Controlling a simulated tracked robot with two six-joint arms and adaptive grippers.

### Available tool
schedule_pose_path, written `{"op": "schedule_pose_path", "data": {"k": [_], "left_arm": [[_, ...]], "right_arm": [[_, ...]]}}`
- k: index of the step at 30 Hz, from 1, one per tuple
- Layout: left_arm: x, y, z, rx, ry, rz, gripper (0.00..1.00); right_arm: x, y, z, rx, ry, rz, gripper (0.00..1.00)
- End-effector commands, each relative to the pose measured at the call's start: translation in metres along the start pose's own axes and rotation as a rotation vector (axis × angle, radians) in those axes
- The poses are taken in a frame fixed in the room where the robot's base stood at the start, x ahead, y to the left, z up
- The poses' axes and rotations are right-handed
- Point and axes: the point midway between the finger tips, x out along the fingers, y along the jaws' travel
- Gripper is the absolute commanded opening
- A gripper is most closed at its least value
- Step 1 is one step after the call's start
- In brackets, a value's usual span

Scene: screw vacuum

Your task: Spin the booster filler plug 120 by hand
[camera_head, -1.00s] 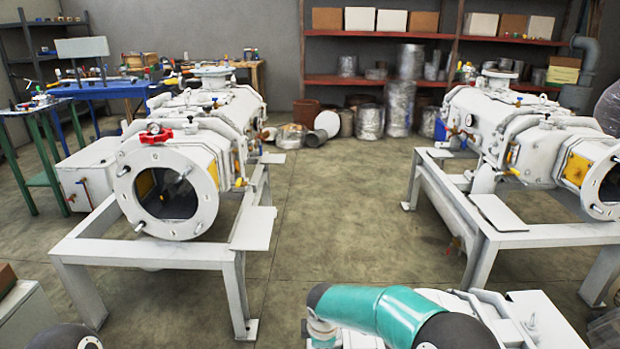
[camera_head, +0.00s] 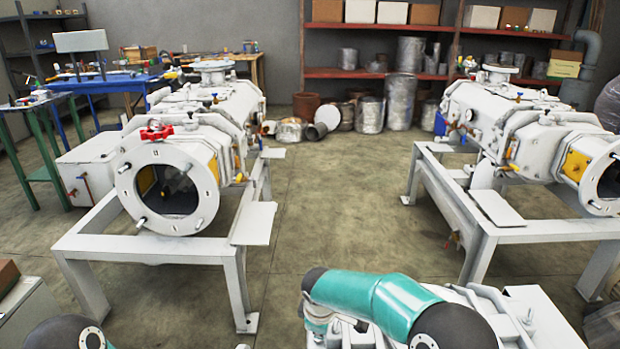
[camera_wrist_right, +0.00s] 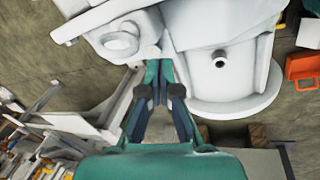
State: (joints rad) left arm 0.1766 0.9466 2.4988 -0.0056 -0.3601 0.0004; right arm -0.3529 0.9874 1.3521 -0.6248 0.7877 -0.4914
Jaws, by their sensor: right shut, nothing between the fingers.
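My right gripper (camera_wrist_right: 160,70) is shut and empty in the right wrist view, its fingertips close to a white machine casing (camera_wrist_right: 222,30). I cannot tell whether they touch it. A round raised white fitting (camera_wrist_right: 121,42) is left of the fingertips, and a short stub with a dark opening (camera_wrist_right: 220,61) is right of them. I cannot tell which part, if any, is the booster filler plug. In the head view my teal right arm bends down over a white machine (camera_head: 490,318) at the bottom; its fingers are not clear there. My left gripper is not in view.
White pumps on frames stand at the left (camera_head: 185,165) and right (camera_head: 525,135). Open floor (camera_head: 335,205) lies between them. A red-shelved rack (camera_head: 395,75) and metal drums stand at the back. An orange object (camera_wrist_right: 303,72) is at the right wrist view's right edge.

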Motion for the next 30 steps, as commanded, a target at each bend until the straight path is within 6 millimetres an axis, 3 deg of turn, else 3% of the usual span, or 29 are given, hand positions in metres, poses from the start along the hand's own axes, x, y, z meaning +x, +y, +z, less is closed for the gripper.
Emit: {"op": "schedule_pose_path", "data": {"k": [21,30], "left_arm": [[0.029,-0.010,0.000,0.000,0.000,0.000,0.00],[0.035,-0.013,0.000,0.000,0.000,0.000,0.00]], "right_arm": [[-0.003,0.001,-0.018,1.298,-0.065,0.058,0.00],[-0.006,-0.001,-0.021,1.677,-0.074,0.091,0.00]]}}
